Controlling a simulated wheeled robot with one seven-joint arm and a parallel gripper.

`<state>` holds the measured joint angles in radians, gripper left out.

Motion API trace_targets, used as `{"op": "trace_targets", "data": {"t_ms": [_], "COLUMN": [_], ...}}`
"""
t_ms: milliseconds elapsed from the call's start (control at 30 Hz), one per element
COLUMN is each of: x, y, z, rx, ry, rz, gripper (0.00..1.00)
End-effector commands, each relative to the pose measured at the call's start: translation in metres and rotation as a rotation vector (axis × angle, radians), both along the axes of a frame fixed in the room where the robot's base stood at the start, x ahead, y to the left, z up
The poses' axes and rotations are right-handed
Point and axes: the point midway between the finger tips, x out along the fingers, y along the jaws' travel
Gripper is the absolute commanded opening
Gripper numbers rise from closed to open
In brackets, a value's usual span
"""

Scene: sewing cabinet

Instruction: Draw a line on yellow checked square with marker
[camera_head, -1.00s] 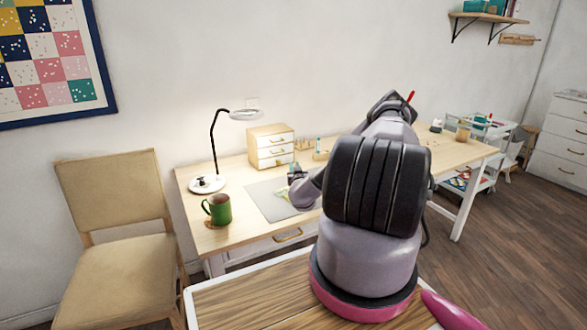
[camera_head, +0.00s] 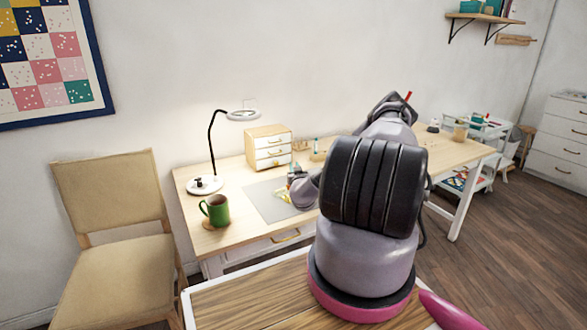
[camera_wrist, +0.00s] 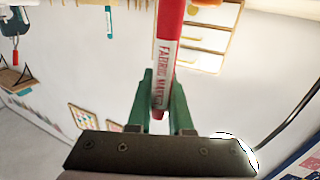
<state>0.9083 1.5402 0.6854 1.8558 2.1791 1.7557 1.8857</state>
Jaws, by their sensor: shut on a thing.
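In the wrist view my gripper (camera_wrist: 163,88) is shut on a red marker (camera_wrist: 170,32) with a white label reading "FABRIC MARKER". Its green fingers clasp the marker's lower part in the picture, and the marker runs up past them to the top edge. In the head view a small yellow piece of cloth (camera_head: 283,195), whose check pattern is too small to make out, lies on a grey mat (camera_head: 262,203) on the desk.
A green mug (camera_head: 216,210) stands left of the mat, with a desk lamp (camera_head: 205,184) behind it. A small drawer box (camera_head: 268,148) stands at the back of the desk (camera_head: 198,240). A chair (camera_head: 115,240) stands at the left.

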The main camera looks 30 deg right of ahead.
Motion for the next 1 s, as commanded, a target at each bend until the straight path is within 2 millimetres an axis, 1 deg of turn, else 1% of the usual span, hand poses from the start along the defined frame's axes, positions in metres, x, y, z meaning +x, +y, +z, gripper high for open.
{"op": "trace_targets", "data": {"t_ms": [400, 1000], "x": [0.0000, 0.0015], "y": [-0.0012, -0.0105], "z": [-0.0002, -0.0002], "rx": [0.000, -0.001], "ry": [0.000, 0.001], "rz": [0.000, 0.000], "gripper": [0.00, 0.00]}}
